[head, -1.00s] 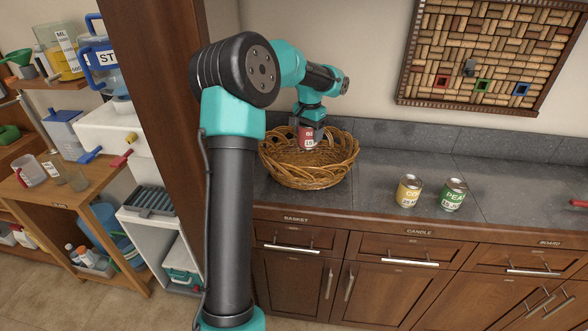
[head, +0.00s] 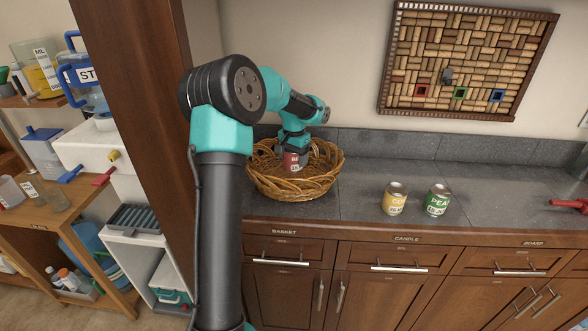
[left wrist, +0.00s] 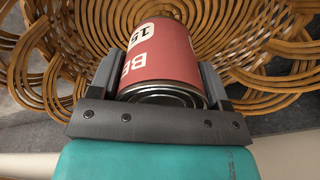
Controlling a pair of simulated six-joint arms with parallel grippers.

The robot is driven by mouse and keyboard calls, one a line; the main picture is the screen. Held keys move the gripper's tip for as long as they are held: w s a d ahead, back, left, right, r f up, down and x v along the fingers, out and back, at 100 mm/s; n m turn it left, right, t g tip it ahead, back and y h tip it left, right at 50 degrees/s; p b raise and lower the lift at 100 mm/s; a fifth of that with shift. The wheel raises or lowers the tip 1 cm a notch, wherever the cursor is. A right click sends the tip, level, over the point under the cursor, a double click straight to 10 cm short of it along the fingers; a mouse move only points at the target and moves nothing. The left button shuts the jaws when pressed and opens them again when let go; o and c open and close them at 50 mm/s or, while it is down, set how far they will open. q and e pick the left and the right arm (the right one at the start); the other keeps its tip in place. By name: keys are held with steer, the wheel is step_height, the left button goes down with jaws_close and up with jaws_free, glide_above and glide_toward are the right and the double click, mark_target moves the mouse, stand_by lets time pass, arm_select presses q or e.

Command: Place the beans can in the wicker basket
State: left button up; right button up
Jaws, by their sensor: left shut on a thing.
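The beans can (head: 291,161), red with a pale label, is held by my left gripper (head: 294,152) inside the wicker basket (head: 290,190) on the counter. In the left wrist view the can (left wrist: 160,55) sits between the two fingers, with the basket's woven wall (left wrist: 240,45) around and behind it. My left gripper is shut on the can. Whether the can touches the basket floor cannot be told, as its lower part is hidden by the rim in the head view. My right gripper is not in view.
A yellow can (head: 395,199) and a green can (head: 438,201) stand on the grey counter (head: 360,170) to the right of the basket. A red object (head: 572,204) lies at the far right. A wooden post (head: 145,120) rises on the left.

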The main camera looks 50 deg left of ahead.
mark_target(294, 168)
arm_select(q)
steer(key=shift+f, duration=2.45)
steer(key=shift+f, duration=0.15)
steer(key=o, duration=1.1)
step_height(294, 168, up, 12)
steer(key=shift+r, duration=0.15)
